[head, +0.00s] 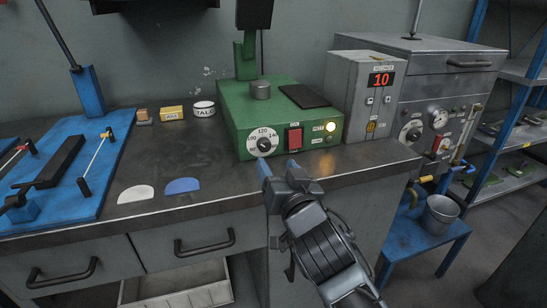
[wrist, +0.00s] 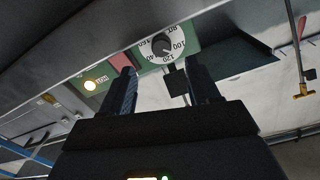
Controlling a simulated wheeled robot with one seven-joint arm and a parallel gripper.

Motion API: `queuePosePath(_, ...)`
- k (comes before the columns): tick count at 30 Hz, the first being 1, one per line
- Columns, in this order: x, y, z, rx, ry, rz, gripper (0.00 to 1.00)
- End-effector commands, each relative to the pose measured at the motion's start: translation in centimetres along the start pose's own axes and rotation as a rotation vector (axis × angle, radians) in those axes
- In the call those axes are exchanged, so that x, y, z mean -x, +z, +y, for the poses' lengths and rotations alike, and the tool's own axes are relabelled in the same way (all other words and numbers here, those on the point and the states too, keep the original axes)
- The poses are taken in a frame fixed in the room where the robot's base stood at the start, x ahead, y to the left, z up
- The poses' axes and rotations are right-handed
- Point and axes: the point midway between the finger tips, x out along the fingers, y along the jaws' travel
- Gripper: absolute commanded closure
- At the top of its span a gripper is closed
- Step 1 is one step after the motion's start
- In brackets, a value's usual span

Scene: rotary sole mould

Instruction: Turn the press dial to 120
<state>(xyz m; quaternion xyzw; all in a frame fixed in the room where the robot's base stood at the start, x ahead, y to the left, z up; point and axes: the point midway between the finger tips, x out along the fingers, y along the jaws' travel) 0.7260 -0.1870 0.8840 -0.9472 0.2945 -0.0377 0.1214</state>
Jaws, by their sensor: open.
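The press dial (head: 264,142) is a round white scale with a dark knob on the front of the green press box (head: 229,128). Figures 100, 120 and 140 show around it, with 120 at the top. I cannot make out where the knob points. In the wrist view the dial (wrist: 160,46) appears upside down, with its knob just beyond my fingertips. My gripper (head: 279,166) is open and empty, in front of and slightly below and right of the dial; it also shows in the wrist view (wrist: 160,74). The fingers appear apart from the knob.
A red switch (head: 294,138) and a lit lamp (head: 330,126) sit right of the dial. A grey timer box (head: 348,85) reads 10. The bench (head: 230,185) carries white and blue sole pieces, a talc tin (head: 204,109) and a blue fixture (head: 65,150).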

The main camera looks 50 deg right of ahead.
Motion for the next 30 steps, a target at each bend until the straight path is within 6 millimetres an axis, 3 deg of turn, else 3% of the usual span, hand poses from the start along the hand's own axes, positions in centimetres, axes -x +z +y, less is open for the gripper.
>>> queuePosePath(1, -0.1, -1.1, -0.3, 0.040, 0.004, -0.002, 0.39)
queuePosePath(5, -0.2, -1.5, -0.3, 0.173, 0.010, -0.001, 0.39)
queuePosePath(12, -0.2, -1.0, -0.3, 0.366, -0.004, -0.002, 0.39)
queuePosePath(17, -0.7, -0.7, -0.3, 0.401, -0.010, 0.000, 0.39)
queuePosePath(30, -6.8, -0.7, -0.4, 0.399, -0.009, 0.000, 0.39)
